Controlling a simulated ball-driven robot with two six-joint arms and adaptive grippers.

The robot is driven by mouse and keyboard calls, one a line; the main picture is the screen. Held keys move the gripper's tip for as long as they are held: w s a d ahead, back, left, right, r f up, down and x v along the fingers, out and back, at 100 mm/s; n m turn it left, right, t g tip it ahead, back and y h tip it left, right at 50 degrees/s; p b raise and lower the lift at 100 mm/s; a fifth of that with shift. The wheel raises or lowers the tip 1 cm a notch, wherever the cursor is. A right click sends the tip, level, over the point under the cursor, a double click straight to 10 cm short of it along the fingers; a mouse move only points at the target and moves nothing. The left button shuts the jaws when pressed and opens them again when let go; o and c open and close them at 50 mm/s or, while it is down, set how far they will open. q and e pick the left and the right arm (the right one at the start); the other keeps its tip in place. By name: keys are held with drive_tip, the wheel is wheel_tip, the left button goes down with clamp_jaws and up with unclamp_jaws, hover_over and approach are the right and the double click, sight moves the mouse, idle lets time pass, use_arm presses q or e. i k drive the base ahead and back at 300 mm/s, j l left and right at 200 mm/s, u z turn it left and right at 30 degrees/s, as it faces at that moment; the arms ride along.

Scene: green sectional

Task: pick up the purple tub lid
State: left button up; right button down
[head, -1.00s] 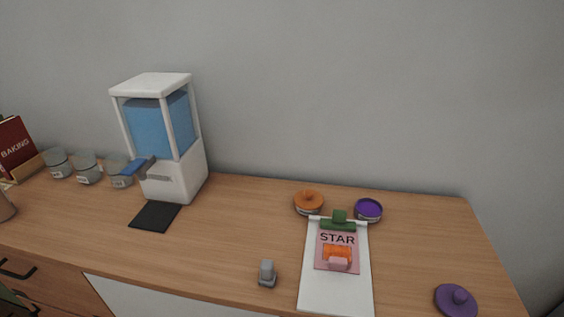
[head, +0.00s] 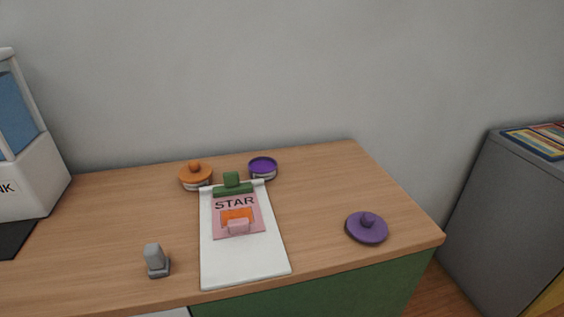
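The purple tub lid (head: 367,229) lies flat on the wooden counter, near its right end, with its round knob facing up. An open tub with purple contents (head: 263,168) stands further back, just behind the clipboard. Neither of my grippers shows in the head view.
A white clipboard (head: 223,263) with a green clip and a STAR card lies left of the lid. An orange-lidded tub (head: 196,177), a grey stamp-like object (head: 156,261) and a drink dispenser (head: 26,172) stand further left. A grey cabinet (head: 495,219) is beyond the counter's right end. Counter around the lid is clear.

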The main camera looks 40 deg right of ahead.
sight(368, 227)
drive_tip(key=z, duration=0.9)
